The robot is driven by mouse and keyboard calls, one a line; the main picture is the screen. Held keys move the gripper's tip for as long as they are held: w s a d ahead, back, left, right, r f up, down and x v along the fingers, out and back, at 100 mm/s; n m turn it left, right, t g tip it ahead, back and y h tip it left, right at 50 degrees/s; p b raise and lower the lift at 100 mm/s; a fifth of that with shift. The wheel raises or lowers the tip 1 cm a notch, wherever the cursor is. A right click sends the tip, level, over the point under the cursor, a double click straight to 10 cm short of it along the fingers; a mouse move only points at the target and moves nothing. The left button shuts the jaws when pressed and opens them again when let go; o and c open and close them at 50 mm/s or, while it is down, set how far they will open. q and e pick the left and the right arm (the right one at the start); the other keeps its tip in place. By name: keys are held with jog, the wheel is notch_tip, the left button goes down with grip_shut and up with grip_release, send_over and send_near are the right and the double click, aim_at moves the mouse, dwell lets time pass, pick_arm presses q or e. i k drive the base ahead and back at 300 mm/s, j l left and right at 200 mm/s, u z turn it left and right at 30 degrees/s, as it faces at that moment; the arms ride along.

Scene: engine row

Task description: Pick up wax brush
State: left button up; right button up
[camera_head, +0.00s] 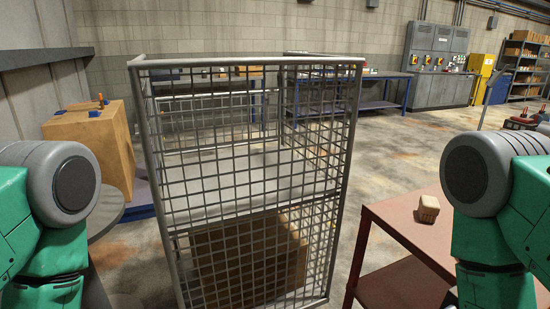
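My green and grey arms show at the left and right picture edges. Both grippers are out of view, so their distance from the brush cannot be told.
A wire mesh cage (352,128) stands in the middle, with a cardboard box (250,262) low inside. A wooden crate (100,135) is at the left. Blue workbenches (388,75) and grey cabinets (430,60) line the back. Open floor (390,150) lies behind the red table.

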aim_at(429, 208)
jog(key=z, duration=1.05)
